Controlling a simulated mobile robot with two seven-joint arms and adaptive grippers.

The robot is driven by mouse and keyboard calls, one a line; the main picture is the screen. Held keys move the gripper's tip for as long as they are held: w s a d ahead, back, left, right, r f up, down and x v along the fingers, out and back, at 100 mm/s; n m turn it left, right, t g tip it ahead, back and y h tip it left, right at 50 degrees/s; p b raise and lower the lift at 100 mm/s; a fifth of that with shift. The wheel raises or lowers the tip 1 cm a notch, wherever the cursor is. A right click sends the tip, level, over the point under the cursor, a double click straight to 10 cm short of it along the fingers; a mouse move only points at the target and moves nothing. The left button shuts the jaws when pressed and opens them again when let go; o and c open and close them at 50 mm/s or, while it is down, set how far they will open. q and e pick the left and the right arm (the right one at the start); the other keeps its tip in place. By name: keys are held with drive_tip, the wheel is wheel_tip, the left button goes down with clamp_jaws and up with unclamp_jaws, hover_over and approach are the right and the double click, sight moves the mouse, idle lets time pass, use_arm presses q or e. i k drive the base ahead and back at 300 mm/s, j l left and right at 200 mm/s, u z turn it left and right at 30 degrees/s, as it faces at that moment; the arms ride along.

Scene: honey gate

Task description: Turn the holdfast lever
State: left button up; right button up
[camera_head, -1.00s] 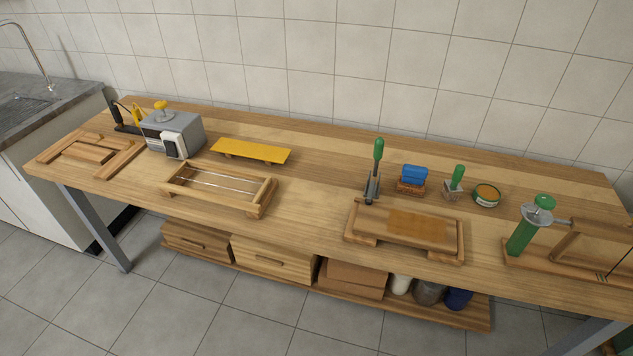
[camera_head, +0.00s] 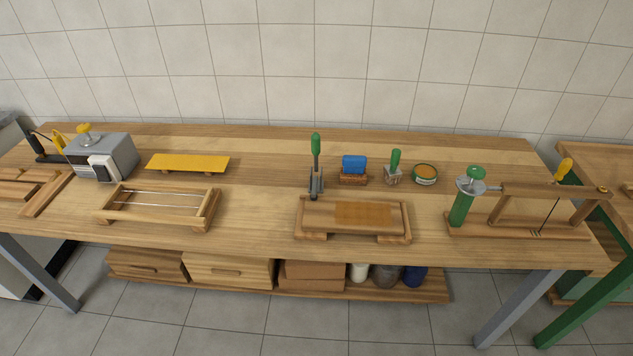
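A metal clamp with an upright green lever (camera_head: 316,152) stands at the back left corner of a wooden board (camera_head: 310,217) with a darker brown patch. It looks most like the holdfast, though I cannot be sure. On the right, a wooden frame fixture (camera_head: 530,190) has a green post with a grey disc and green knob (camera_head: 466,190) at its left end. A yellow-handled tool (camera_head: 563,170) leans at its right end. Neither of my grippers is in view.
On the workbench (camera_head: 255,228) are a grey box with a yellow knob (camera_head: 110,155), a yellow plate (camera_head: 187,162), a rack with rods (camera_head: 160,207), a blue block (camera_head: 354,165), a green-handled brush (camera_head: 394,168) and a round tin (camera_head: 425,174). Another table (camera_head: 600,155) stands at right.

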sight(315, 137)
drive_tip(key=i+j+z, duration=0.15)
drive_tip(key=z, duration=0.2)
drive_tip(key=i+j+z, duration=0.3)
